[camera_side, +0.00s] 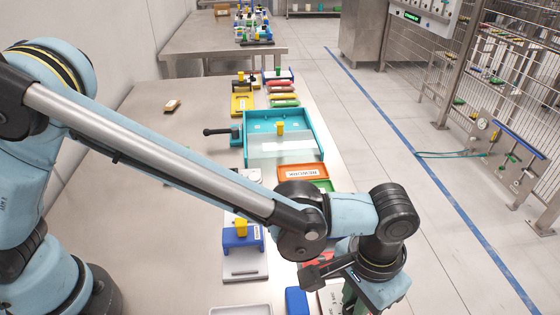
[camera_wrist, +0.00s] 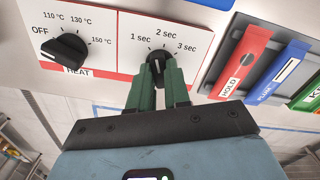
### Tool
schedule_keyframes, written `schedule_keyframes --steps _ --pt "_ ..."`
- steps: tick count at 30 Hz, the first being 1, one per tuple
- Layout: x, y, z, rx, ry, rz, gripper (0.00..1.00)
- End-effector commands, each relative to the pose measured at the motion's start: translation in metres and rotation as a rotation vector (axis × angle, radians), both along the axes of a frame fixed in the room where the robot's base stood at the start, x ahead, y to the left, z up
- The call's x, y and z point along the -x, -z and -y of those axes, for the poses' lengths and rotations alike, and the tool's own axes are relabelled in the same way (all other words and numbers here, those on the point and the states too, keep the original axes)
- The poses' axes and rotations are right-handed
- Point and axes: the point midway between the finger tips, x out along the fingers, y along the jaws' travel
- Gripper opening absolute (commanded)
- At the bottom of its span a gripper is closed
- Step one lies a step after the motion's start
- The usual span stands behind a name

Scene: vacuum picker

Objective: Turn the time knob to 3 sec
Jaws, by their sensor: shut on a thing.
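The black time knob (camera_wrist: 155,58) sits on a white panel under the labels 1 sec, 2 sec and 3 sec (camera_wrist: 187,48). The white mark on the knob points roughly upward, toward the 2 sec side rather than 3 sec; its exact angle is hard to read. My gripper (camera_wrist: 158,78) has its two green fingers on either side of the knob and is shut on it. In the side view my gripper (camera_side: 350,294) points down at the front right of the table, and the knob is hidden there.
A black heat knob (camera_wrist: 64,50) is left of the time knob, pointing near OFF. A teal tray (camera_side: 249,157) stands farther back.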

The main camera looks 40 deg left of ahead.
Motion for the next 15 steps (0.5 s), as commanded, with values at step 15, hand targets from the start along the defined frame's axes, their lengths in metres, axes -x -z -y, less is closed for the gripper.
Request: schedule_keyframes --steps 15 --pt "-0.0002 -0.0001 -0.0003 -0.001 0.489 -0.001 0.00"
